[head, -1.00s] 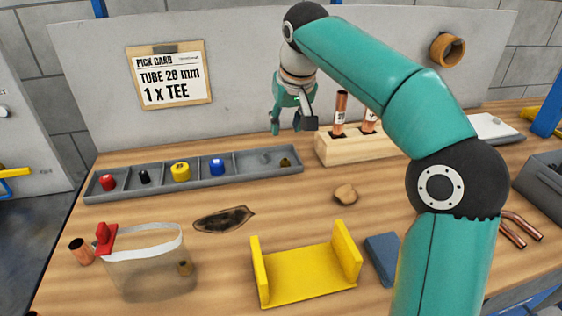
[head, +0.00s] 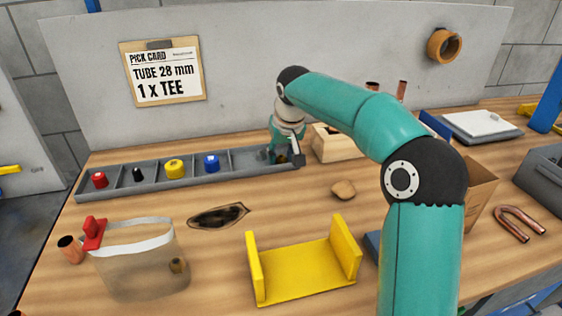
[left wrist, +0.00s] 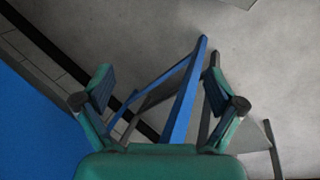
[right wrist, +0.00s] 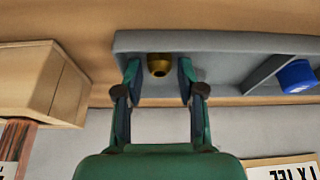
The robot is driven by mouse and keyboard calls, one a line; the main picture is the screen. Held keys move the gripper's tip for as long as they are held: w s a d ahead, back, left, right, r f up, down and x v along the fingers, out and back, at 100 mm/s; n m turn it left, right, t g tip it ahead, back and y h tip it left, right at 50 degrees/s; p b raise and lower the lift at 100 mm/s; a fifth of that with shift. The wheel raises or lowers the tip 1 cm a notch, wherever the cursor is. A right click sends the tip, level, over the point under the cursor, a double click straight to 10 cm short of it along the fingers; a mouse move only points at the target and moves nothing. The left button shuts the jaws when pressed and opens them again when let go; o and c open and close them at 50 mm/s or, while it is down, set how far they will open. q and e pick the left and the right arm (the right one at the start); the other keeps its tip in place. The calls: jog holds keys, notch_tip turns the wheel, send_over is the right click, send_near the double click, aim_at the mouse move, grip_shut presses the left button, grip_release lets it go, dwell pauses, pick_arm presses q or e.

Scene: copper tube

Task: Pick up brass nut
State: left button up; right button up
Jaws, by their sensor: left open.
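The brass nut (right wrist: 159,65) sits in the end compartment of the grey parts tray (head: 190,182). In the right wrist view it shows between and just beyond the two fingertips of my right gripper (right wrist: 158,72). The fingers are apart, one on each side of the nut, with gaps visible. In the head view my right gripper (head: 284,158) is low over the tray's right end, and the nut is mostly hidden by it. My left gripper (left wrist: 168,92) shows only in its own wrist view, open and empty, facing the floor and a blue-edged frame.
Red, black, yellow and blue caps (head: 211,163) sit in the other compartments. A yellow bracket (head: 303,275), a clear bag (head: 140,265) with a red clip and bent copper tubes (head: 520,224) lie on the bench.

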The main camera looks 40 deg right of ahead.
jog(key=shift+w+f, duration=0.1)
jog(key=shift+f, duration=0.15)
grip_shut()
